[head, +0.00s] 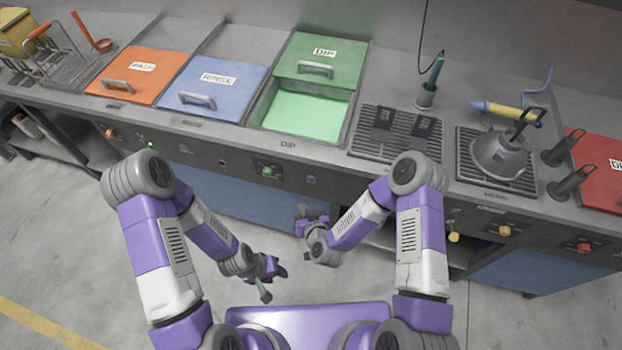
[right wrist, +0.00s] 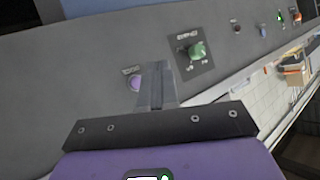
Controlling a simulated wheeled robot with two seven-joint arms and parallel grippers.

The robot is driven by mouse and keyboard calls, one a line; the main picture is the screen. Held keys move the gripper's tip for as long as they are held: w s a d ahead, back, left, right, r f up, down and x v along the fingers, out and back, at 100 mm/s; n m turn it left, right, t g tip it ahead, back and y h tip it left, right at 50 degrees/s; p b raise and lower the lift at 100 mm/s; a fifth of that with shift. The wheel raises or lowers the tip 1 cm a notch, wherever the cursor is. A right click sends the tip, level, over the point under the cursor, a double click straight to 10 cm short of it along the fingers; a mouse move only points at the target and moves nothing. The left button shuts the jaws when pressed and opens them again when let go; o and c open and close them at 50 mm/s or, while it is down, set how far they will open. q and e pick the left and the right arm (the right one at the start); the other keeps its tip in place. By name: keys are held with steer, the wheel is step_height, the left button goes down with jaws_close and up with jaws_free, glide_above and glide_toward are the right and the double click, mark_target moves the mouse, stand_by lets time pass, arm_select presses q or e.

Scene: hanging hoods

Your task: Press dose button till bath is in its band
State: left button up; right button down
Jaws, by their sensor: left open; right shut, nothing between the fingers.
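The DIP bath (head: 308,113) holds light green liquid, with its green lid (head: 322,62) pushed back so the front part is open. On the front panel below it is a small purple button (head: 311,180), also in the right wrist view (right wrist: 135,83); its label there is too blurred to read surely. My right gripper (head: 301,212) is shut and empty in front of the panel. In the right wrist view its fingertips (right wrist: 157,68) are just beside the purple button; I cannot tell whether they touch. My left gripper (head: 274,275) is open, low in front of the counter. No level band is readable.
A green knob (head: 267,171) is left of the button. The orange WASH lid (head: 142,73) and blue RINSE lid (head: 215,85) are closed. The floor in front is clear.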

mark_target(311, 179)
steer(key=w+d, duration=0.2)
steer(key=w, duration=0.5)
steer(key=shift+d+b, duration=0.15)
steer(key=shift+b, duration=0.25)
steer(key=shift+w, duration=0.15)
stand_by(1.5)
steer(key=shift+w+d, duration=0.15)
steer(key=shift+w, duration=0.15)
steer(key=shift+w+d+b, duration=0.1)
steer(key=shift+w+b, duration=0.3)
stand_by(0.6)
steer(key=shift+s+a, duration=0.25)
steer(key=shift+s, duration=0.55)
